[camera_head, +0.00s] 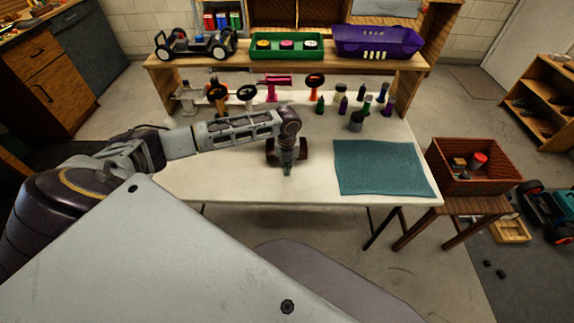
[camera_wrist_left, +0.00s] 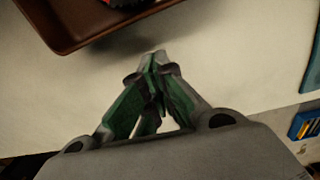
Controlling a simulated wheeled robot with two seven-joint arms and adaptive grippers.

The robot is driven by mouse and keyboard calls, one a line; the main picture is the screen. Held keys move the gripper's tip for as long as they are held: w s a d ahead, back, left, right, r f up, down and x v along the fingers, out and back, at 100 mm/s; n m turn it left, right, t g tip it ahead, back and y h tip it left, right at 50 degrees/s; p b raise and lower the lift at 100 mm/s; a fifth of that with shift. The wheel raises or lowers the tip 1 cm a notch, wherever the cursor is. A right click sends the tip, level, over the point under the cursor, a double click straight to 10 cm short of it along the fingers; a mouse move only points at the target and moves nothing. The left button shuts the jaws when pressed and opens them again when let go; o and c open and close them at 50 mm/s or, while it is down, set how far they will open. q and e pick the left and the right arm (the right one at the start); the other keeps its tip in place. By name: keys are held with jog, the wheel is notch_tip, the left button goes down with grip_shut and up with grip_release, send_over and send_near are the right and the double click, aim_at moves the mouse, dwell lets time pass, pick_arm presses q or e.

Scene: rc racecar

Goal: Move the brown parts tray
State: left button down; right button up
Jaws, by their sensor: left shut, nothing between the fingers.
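The brown parts tray (camera_wrist_left: 62,42) shows at the top left of the left wrist view, cut off by the frame's edge. Something red (camera_wrist_left: 122,2) sits in it at the very top. In the head view the tray (camera_head: 270,156) is a small dark patch on the white table, mostly hidden behind my left gripper. My left gripper (camera_head: 287,172) points down over the table, on the near side of the tray. In the left wrist view its green fingers (camera_wrist_left: 157,58) meet at the tips, empty and apart from the tray's rim. My right gripper is not in view.
A teal mat (camera_head: 382,168) lies on the right of the white table (camera_head: 230,188). Bottles (camera_head: 356,122) and a pink tool (camera_head: 277,81) stand behind. A shelf (camera_head: 300,58) at the back carries a car chassis, a green tray and a purple bin. A wooden crate (camera_head: 478,183) stands right.

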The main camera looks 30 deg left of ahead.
pick_arm(q)
jog(key=shift+w+a, duration=0.4)
jog(key=shift+w, duration=0.2)
jog(key=shift+w+a, duration=0.35)
jog(key=shift+w, duration=0.25)
jog(key=shift+w, duration=0.1)
